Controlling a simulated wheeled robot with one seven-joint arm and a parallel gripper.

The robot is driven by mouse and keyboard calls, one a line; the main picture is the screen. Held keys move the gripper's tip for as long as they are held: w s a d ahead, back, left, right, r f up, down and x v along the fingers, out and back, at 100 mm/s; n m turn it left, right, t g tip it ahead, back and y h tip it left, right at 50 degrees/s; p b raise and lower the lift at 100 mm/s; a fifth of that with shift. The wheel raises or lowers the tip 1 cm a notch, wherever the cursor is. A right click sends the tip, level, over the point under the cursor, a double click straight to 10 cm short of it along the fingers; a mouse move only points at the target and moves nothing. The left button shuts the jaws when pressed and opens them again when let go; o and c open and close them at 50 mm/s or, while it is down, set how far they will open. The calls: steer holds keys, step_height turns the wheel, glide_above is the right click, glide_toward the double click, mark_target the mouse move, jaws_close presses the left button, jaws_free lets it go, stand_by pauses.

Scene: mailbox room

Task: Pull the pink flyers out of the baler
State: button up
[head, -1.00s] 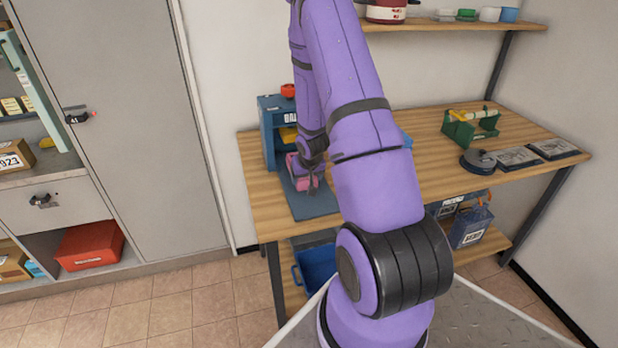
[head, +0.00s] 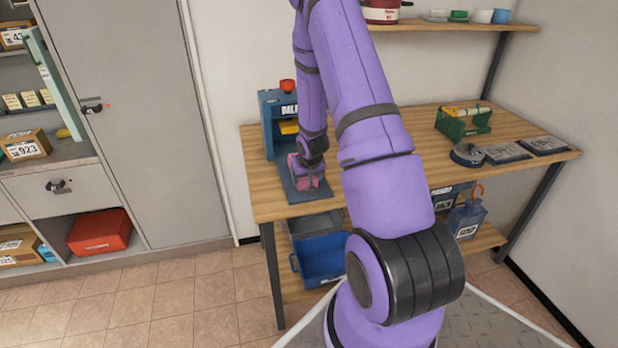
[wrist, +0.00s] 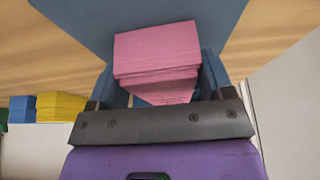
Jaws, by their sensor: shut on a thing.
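The baler (head: 268,125) is a blue upright frame with a red knob on top, standing at the left of the wooden bench. A flat blue plate (head: 322,193) extends from its front. My gripper (head: 309,184) is shut on the pink flyers, a thick pink stack (head: 303,184), in front of the baler's opening over the plate. In the wrist view the pink flyers (wrist: 157,50) sit between the two blue fingers of my gripper (wrist: 160,85). Whether the stack touches the plate cannot be told. My arm hides part of the baler's right side.
A yellow thing (head: 288,127) shows inside the baler. A green caddy (head: 463,124), a dark round thing (head: 467,156) and flat grey pieces lie at the bench's right. A blue bin (head: 322,262) sits below. The bench's middle is largely clear.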

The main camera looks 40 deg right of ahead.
steer(key=shift+s+a, duration=0.15)
steer(key=shift+s, duration=0.1)
steer(key=o, duration=1.2)
steer(key=shift+r, duration=0.1)
steer(key=v, duration=1)
steer(key=shift+s+a+r, duration=0.1)
steer(key=shift+s+r, duration=0.1)
steer(key=shift+r, duration=0.05)
